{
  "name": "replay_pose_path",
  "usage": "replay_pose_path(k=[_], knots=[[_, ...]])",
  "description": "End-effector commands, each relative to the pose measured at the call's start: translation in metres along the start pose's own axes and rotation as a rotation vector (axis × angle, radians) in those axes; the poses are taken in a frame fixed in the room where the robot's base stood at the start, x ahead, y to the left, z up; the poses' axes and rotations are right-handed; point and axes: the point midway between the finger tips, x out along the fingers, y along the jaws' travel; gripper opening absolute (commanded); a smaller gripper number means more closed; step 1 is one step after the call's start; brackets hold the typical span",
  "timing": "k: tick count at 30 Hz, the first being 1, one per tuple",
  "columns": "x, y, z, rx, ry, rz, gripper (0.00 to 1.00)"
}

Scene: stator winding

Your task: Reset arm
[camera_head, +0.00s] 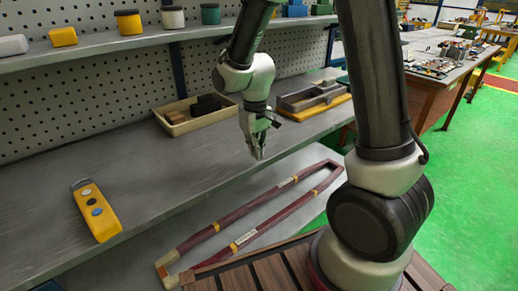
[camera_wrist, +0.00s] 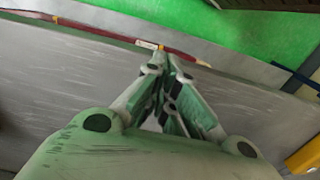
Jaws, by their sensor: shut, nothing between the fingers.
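My gripper (camera_head: 258,151) hangs from my arm above the front part of the grey bench, pointing down. Its fingers are together with nothing between them. In the wrist view my gripper (camera_wrist: 172,72) also shows with its fingertips meeting. A dark red winding coil (camera_head: 235,215), a long narrow loop with yellow bands and white labels, lies below and in front of my gripper, apart from it. Part of the coil (camera_wrist: 100,32) shows beyond the fingertips in the wrist view.
A yellow pendant (camera_head: 96,212) lies on the bench (camera_head: 135,170) at left. A parts tray (camera_head: 172,128) and a grey vise-like fixture (camera_head: 312,97) stand at the back. A shelf (camera_head: 120,42) with small containers runs above. Green floor and another workbench (camera_head: 425,72) are at right.

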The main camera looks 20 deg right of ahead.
Motion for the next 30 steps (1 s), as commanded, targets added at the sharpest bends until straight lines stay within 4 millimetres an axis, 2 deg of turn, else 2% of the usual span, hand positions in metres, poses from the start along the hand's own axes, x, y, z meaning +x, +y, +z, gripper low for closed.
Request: replay_pose_path(k=[3,13,17,23,30], knots=[[-0.002,0.0,0.011,0.0,0.003,0.0,0.0],[-0.012,0.0,0.019,-0.001,-0.013,0.0,0.0],[-0.01,0.001,0.046,-0.005,-0.101,0.002,0.0],[-0.06,0.013,0.094,0.029,-0.104,-0.001,0.0],[-0.13,0.038,0.156,0.131,0.036,0.001,0.0]])
